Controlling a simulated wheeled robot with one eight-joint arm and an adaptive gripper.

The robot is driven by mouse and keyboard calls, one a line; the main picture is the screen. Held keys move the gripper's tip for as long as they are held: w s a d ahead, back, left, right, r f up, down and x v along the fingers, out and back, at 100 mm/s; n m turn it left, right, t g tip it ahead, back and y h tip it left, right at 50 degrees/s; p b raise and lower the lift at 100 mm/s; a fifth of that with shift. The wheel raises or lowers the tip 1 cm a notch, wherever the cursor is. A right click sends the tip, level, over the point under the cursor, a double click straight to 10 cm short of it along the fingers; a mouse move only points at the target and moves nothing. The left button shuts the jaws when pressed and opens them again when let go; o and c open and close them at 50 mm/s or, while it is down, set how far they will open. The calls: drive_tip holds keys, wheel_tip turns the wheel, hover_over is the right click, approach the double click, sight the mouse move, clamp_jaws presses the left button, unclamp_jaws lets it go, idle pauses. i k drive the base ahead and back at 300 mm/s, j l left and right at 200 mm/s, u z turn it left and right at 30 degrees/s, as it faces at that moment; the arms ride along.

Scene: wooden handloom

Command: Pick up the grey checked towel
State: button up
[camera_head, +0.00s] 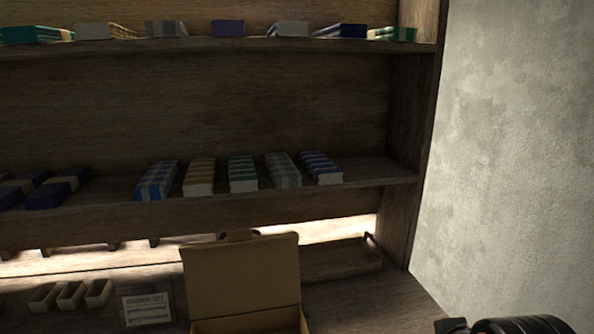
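The grey checked towel (283,170) lies folded on the middle shelf, in a row of folded towels. A green striped towel (242,174) is on its left and a blue striped towel (319,168) is on its right, both close beside it. The front end of the grey towel faces me near the shelf's edge. Only a black, rounded part of my arm shows at the bottom right corner, far from the towels. My gripper's fingers are not in view.
A yellow-brown towel (199,177) and a blue checked towel (156,180) lie farther left. An open cardboard box (241,275) with a raised lid stands below. A wooden tray (343,262), small bins (70,295) and a card (147,309) are nearby. A plaster wall (510,150) bounds the right.

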sight(283, 173)
drive_tip(key=j+z, duration=0.3)
drive_tip(key=k+j+z, duration=0.15)
drive_tip(key=j+z, duration=0.15)
drive_tip(key=j, duration=0.15)
drive_tip(key=k+j+z, duration=0.15)
drive_tip(key=j+z, duration=0.15)
drive_tip(key=k+j+z, duration=0.15)
drive_tip(key=j+z, duration=0.15)
